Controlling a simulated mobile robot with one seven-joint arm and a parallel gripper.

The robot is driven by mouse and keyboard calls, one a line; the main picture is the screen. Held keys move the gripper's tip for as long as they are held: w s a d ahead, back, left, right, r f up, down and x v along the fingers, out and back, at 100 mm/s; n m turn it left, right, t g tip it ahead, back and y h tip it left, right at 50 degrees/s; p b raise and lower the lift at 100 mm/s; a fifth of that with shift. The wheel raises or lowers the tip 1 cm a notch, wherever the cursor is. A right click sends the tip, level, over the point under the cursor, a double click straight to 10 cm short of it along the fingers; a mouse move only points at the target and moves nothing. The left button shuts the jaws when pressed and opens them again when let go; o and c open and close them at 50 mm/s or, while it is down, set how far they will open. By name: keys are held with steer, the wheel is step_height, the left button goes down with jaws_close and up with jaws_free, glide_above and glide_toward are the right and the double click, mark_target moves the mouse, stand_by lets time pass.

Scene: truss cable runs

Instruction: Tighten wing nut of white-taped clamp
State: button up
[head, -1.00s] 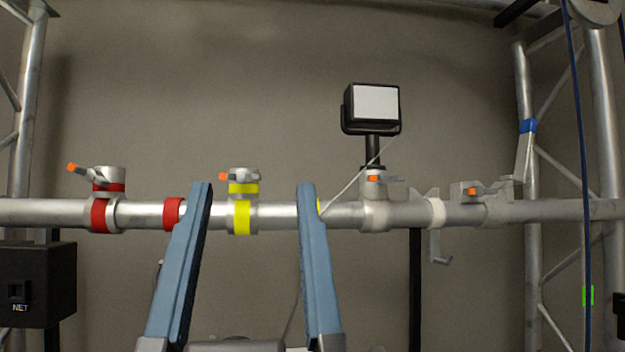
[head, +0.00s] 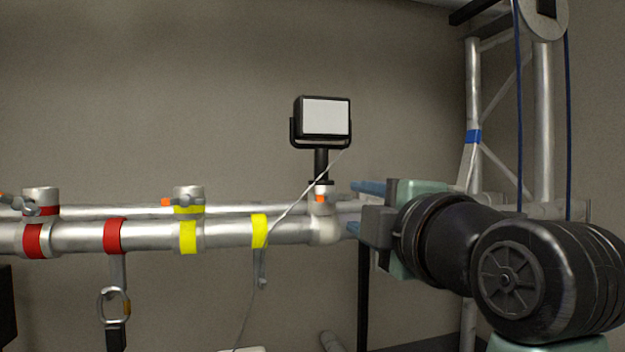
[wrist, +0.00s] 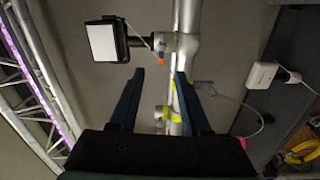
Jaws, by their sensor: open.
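The clamp under the lamp (head: 325,228) sits on the silver pipe, with an orange-tipped wing nut (head: 320,198). It looks pale; I cannot clearly make out white tape on it. In the wrist view this clamp (wrist: 166,42) is at top centre, its orange tip just beyond the fingertips. My gripper (head: 350,208) is open and empty, just right of that clamp and pointing left in the head view. In the wrist view the fingers of my gripper (wrist: 160,73) are spread wide, with the pipe behind them. The pipe right of the clamp is hidden by my arm.
The black lamp (head: 322,118) stands above the clamp, with a thin cable hanging leftward. A yellow-taped clamp (head: 188,237), a red-taped clamp (head: 35,240) and a yellow band (head: 260,231) with a hook are on the pipe leftward. A truss (head: 545,120) stands right.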

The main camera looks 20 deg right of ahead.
mark_target(335, 196)
steer(key=shift+n, duration=0.5)
steer(key=w+p, duration=0.2)
steer(key=w, duration=0.1)
steer(key=w+p, duration=0.3)
steer(key=w, duration=0.1)
steer(key=w+p, duration=0.2)
steer(key=w, duration=0.2)
steer(key=shift+w+d+r+p, duration=0.2)
steer(key=shift+d+r+p, duration=0.1)
steer(key=shift+d, duration=0.05)
steer(key=shift+w+f+p, duration=0.2)
steer(key=shift+w+p, duration=0.15)
steer(key=shift+w, duration=0.45)
jaws_close()
